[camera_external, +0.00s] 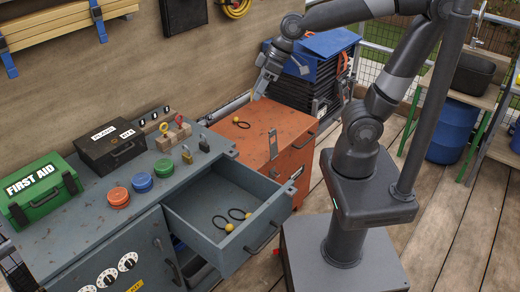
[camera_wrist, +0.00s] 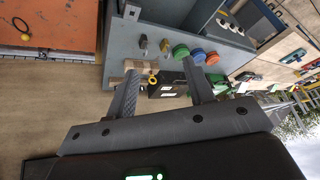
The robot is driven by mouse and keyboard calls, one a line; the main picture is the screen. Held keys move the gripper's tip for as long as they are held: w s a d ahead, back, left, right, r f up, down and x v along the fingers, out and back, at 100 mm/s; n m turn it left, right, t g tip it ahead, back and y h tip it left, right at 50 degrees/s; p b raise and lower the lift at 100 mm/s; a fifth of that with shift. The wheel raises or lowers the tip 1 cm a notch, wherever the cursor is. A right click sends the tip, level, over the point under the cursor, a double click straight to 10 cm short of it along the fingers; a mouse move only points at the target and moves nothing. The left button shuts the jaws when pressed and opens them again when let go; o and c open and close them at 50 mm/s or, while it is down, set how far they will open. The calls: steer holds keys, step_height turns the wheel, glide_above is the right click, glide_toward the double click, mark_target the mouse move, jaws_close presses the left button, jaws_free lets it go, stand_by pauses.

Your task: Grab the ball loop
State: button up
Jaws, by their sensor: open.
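A ball loop (camera_external: 242,125), a thin black loop with a yellow ball, lies on top of the orange cabinet. It also shows in the upper left corner of the wrist view (camera_wrist: 24,36). Two more ball loops (camera_external: 229,227) (camera_external: 246,214) lie on the floor of the open grey drawer (camera_external: 205,238). My gripper (camera_external: 258,96) is above the back part of the orange cabinet (camera_external: 262,127), apart from every loop. In the wrist view my gripper (camera_wrist: 160,72) is open with nothing between its fingers.
The grey workbench (camera_external: 85,212) holds a green first aid box (camera_external: 45,190), a black box (camera_external: 110,146), coloured round knobs (camera_external: 141,182) and padlocks (camera_external: 204,143). Black crates with a blue lid (camera_external: 325,45) stand behind the orange cabinet. The wooden wall is close behind.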

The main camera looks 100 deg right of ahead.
steer(key=w+d+f+m+h, duration=0.15)
steer(key=w+d+f, duration=0.3)
steer(key=d, duration=0.45)
steer(key=w+d+f+m, duration=0.2)
steer(key=w+d+f, duration=0.25)
steer(key=d, duration=0.35)
steer(key=w+d+f+m, duration=0.2)
steer(key=w+d+f, duration=0.25)
steer(key=d, duration=0.45)
steer(key=m+g+h, duration=0.3)
steer(key=m, duration=0.1)
glide_toward(233, 114)
steer(key=shift+d+f+y, duration=0.1)
steer(key=shift+f+y, duration=0.05)
steer(key=shift+f, duration=0.45)
steer(key=shift+d+f+y, duration=0.1)
steer(key=shift+d+f, duration=0.05)
steer(key=shift+f, duration=0.45)
steer(key=shift+w+x, duration=0.1)
steer(key=shift+x, duration=1.45)
steer(key=shift+w+x, duration=0.15)
steer(key=shift+x, duration=1.4)
steer(key=shift+d+r, duration=0.1)
steer(key=shift+d, duration=0.1)
steer(key=shift+c, duration=0.2)
steer(key=c, duration=1)
steer(key=shift+r, duration=0.1)
jaws_close()
